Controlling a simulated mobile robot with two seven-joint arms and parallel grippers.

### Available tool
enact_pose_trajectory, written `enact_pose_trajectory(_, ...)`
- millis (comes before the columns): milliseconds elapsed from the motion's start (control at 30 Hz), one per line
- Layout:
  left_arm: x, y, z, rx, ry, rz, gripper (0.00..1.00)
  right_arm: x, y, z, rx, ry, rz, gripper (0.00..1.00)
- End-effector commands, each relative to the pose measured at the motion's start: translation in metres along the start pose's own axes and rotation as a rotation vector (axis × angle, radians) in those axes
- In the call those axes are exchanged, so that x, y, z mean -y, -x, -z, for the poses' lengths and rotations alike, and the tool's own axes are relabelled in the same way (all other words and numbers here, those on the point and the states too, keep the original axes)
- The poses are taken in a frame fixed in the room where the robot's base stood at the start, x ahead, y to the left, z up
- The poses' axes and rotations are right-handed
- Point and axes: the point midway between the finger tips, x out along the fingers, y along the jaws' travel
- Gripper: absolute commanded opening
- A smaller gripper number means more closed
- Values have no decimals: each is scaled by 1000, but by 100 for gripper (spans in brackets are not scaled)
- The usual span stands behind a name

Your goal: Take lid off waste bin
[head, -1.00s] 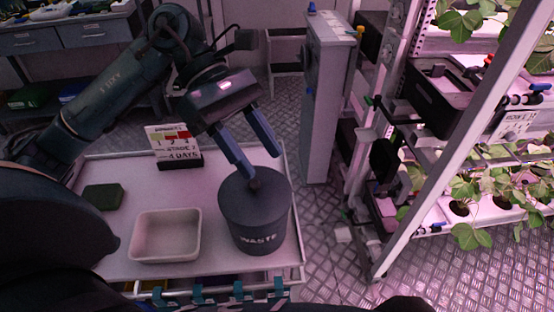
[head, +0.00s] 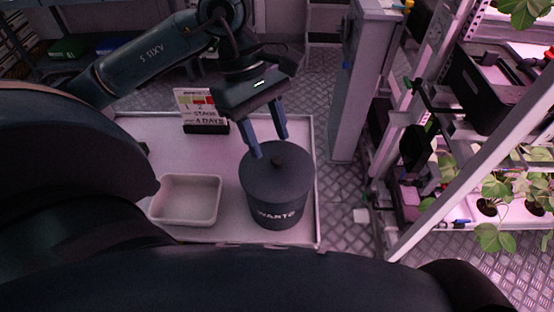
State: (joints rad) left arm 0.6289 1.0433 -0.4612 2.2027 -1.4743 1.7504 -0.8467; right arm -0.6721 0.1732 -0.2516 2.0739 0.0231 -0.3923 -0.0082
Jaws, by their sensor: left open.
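The dark grey waste bin (head: 277,213), marked WASTE, stands upright at the right of the white cart top. My right gripper is out of the picture.
A pale empty tray (head: 186,222) stands left of the bin. A stage card (head: 202,110) stands behind on the cart top (head: 155,128). A grey cabinet (head: 362,85) and plant racks (head: 440,190) stand to the right, past a strip of metal floor.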

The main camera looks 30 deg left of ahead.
Motion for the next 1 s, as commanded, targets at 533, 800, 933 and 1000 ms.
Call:
enact_pose_trajectory(533, -2, -40, -2, 1, 0, 1, 44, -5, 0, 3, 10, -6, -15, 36)
enact_pose_trajectory(800, -2, -39, -2, 1, 0, 1, 22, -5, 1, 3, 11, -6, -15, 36)
enact_pose_trajectory(933, -2, -39, -2, 0, 0, 1, 11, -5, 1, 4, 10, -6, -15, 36)
enact_pose_trajectory(1000, -2, -39, -2, 1, 0, 1, 6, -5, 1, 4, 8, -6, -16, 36)
